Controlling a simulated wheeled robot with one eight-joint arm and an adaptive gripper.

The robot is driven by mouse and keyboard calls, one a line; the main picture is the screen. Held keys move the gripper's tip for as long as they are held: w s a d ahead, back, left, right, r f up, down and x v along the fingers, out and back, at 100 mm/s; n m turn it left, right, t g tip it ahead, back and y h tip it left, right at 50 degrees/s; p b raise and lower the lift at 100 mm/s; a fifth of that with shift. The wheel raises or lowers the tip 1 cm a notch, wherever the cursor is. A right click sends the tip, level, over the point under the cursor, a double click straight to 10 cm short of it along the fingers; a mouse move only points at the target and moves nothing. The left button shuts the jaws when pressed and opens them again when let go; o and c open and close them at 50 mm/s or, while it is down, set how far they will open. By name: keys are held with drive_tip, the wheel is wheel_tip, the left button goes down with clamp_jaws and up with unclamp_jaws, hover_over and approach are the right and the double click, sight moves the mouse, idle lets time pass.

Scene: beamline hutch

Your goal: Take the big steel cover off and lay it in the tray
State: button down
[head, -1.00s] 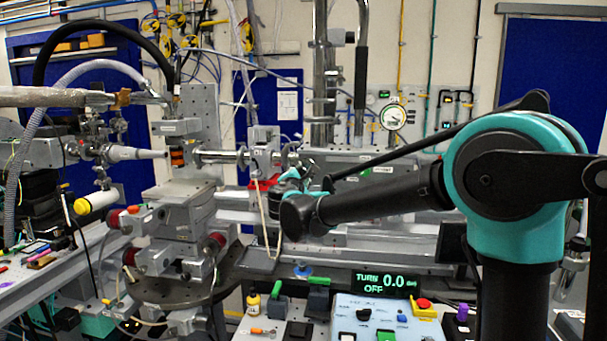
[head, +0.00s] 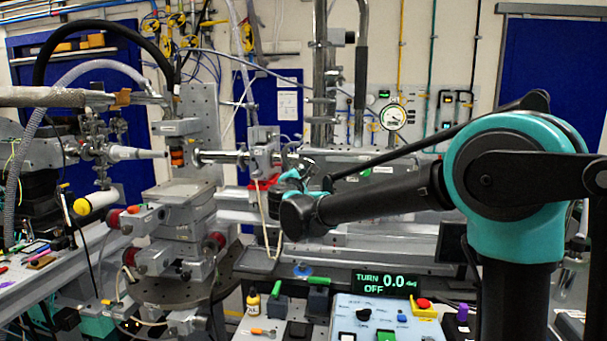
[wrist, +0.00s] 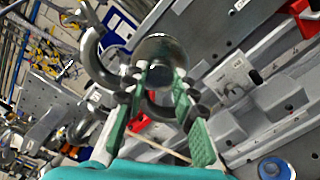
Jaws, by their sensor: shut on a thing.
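My gripper (wrist: 160,95) has its two green-padded fingers closed about a round steel piece (wrist: 160,55) in the wrist view. It looks like the big steel cover, a disc with a darker round centre. A curved steel hook or handle shows to its left. In the head view my gripper (head: 291,180) is at the beam pipe's right part, and the arm hides most of what it holds. I cannot tell whether the cover still touches its seat. A shallow grey tray-like surface (head: 256,264) lies below and left of the gripper; I cannot tell whether it is the tray.
A sample stage (head: 185,195) stands left of my gripper, with a horizontal steel pipe (head: 220,157) above it. A red part (head: 263,183) sits close to the gripper. A control panel (head: 385,318) and a blue knob (head: 303,270) are in front.

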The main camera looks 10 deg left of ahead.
drive_tip(key=shift+s, duration=1.1)
idle(0.6)
drive_tip(key=shift+s+d, duration=0.2)
drive_tip(key=shift+s, duration=2.2)
